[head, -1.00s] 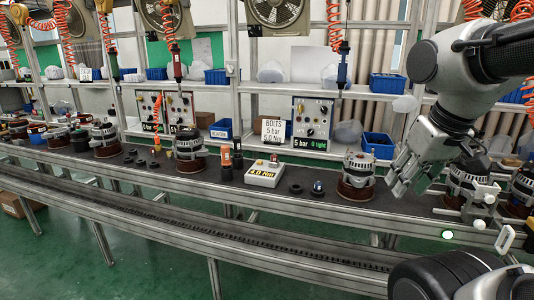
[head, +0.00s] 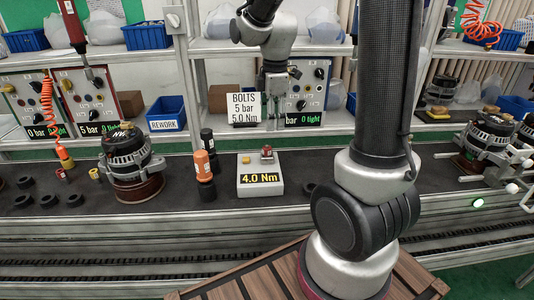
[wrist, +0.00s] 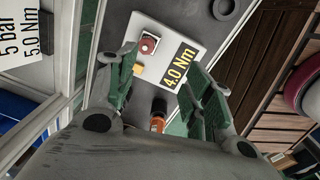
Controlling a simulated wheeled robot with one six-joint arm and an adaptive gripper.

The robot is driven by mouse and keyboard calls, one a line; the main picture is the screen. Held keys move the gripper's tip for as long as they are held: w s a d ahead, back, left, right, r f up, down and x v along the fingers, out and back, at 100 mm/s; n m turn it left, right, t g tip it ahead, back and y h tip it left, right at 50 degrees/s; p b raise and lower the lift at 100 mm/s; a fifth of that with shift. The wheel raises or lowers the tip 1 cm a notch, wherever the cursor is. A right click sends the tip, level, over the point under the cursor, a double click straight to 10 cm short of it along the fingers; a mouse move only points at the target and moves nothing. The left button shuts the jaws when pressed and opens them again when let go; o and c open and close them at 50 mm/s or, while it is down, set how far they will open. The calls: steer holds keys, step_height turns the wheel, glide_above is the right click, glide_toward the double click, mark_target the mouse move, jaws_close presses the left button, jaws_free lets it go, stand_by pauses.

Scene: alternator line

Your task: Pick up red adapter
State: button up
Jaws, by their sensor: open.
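A small red adapter (head: 267,153) stands upright on the rear right of a white tester box (head: 247,188) with a yellow "4.0 Nm" display. In the wrist view the red adapter (wrist: 148,44) shows from above on the same box (wrist: 155,25), beside a small yellow piece (wrist: 138,69). My gripper (head: 275,92) points down above and behind the box, in front of the shelf. In the wrist view my gripper (wrist: 166,76) is open and empty, its green-padded fingers apart. The adapter lies towards the left finger and beyond the tips, untouched.
Orange and black bottles (head: 204,176) stand just left of the box. An alternator (head: 130,165) stands further left. A "BOLTS" sign (head: 244,108) and a control panel (head: 306,100) are close to my gripper.

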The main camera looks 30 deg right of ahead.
mark_target(267, 147)
steer(key=w+f+n, duration=0.2)
steer(key=f, duration=0.1)
steer(key=w+f+n, duration=0.1)
steer(key=shift+w+a+f+g, duration=0.3)
steer(key=shift+f+g, duration=0.05)
steer(key=shift+g, duration=0.05)
steer(key=f, duration=0.8)
steer(key=shift+d, duration=0.35)
steer(key=shift+r, duration=0.1)
steer(key=c, duration=1)
